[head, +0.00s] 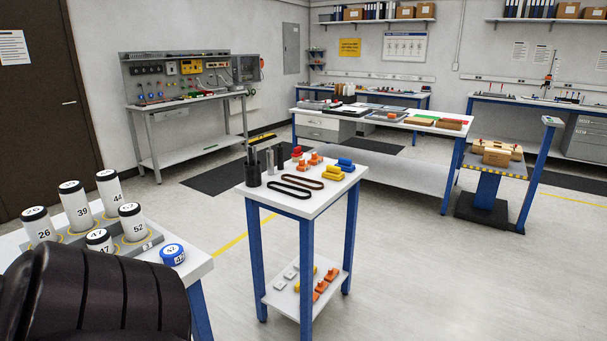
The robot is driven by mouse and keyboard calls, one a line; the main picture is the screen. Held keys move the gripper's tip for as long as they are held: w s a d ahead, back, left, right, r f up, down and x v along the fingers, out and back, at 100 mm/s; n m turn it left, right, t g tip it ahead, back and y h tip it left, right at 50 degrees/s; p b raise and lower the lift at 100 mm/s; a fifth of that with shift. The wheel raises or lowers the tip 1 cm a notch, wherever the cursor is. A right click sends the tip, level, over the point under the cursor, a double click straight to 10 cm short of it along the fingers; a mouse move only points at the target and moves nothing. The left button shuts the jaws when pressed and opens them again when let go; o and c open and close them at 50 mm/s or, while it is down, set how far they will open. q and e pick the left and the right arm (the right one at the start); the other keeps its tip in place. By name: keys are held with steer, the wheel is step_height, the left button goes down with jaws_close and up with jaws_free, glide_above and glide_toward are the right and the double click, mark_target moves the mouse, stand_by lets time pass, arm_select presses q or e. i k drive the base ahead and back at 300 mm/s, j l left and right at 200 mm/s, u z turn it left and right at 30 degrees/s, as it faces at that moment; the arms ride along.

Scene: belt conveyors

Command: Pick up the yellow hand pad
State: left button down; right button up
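A small table (310,206) with blue legs stands in the middle of the head view. On its right side lies a yellow piece (333,173), possibly the yellow hand pad; it is too small to be sure. Blue pieces (345,164) lie just behind it, close to or touching it. Another small yellow piece, partly hidden, shows on the lower shelf (275,301). Neither of my grippers is in view. A black ribbed part, probably of my own arm, fills the lower left corner.
The small table also holds orange pieces (302,164), a black belt loop (290,190), a brown belt loop (303,182) and dark cylinders (253,172). Floor right of the small table is clear.

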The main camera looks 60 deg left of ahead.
mark_target(332, 173)
steer(key=u, duration=1.8)
steer(key=z, duration=2.1)
steer(key=u, duration=2.45)
